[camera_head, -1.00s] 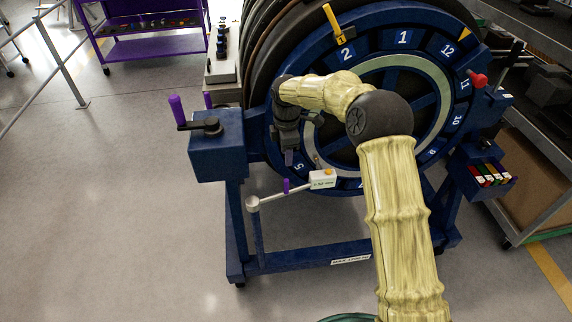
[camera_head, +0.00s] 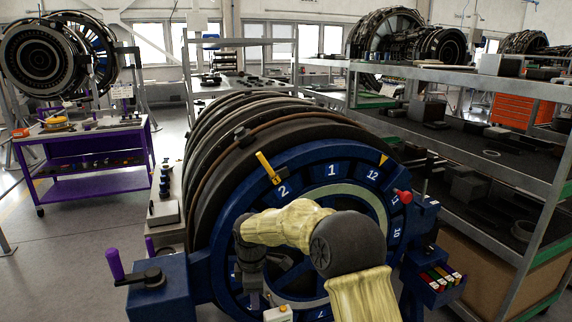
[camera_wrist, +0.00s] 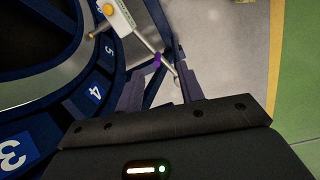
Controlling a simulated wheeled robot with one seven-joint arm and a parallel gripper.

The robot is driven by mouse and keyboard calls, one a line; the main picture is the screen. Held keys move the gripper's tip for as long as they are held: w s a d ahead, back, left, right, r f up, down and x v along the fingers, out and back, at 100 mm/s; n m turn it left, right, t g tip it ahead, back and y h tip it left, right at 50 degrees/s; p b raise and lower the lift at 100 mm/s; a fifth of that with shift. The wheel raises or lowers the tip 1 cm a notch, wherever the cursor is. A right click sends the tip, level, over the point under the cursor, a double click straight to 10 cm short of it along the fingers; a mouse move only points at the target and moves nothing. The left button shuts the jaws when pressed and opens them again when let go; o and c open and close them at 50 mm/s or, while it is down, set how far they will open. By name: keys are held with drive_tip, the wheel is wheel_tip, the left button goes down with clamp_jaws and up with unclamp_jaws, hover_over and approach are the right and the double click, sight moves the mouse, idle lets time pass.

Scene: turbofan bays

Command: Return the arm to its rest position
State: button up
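My pale yellow arm (camera_head: 288,226) is bent in front of the blue numbered ring (camera_head: 331,170), with its dark elbow (camera_head: 347,244) before the ring's lower right. My gripper (camera_head: 253,299) hangs down in front of the ring's lower left part and looks small and dark in the head view. In the wrist view, two dark fingers (camera_wrist: 160,88) stand apart with nothing held between them. The ring's numbers 3, 4 and 5 pass to the left of the fingers there. A white box with a yellow button (camera_wrist: 117,14) shows beyond them on a rod.
A blue stand block with a purple-handled crank (camera_head: 158,285) is left of the ring. A red knob (camera_head: 404,196) and a small bin of coloured items (camera_head: 437,279) sit right. A grey shelf rack (camera_head: 545,200) stands right; a purple cart (camera_head: 88,176) stands back left. Floor is clear left.

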drive_tip(key=s+d+r+m+t+p, duration=0.1)
drive_tip(key=s+d+r+m+p, duration=0.1)
drive_tip(key=s+d+m, duration=0.7)
drive_tip(key=s+d+r+m+t+p, duration=0.1)
drive_tip(key=s+d+r+m, duration=0.3)
drive_tip(key=s+d+m, duration=0.6)
drive_tip(key=s+d, duration=0.3)
drive_tip(key=d, duration=0.2)
drive_tip(key=shift+p, duration=0.35)
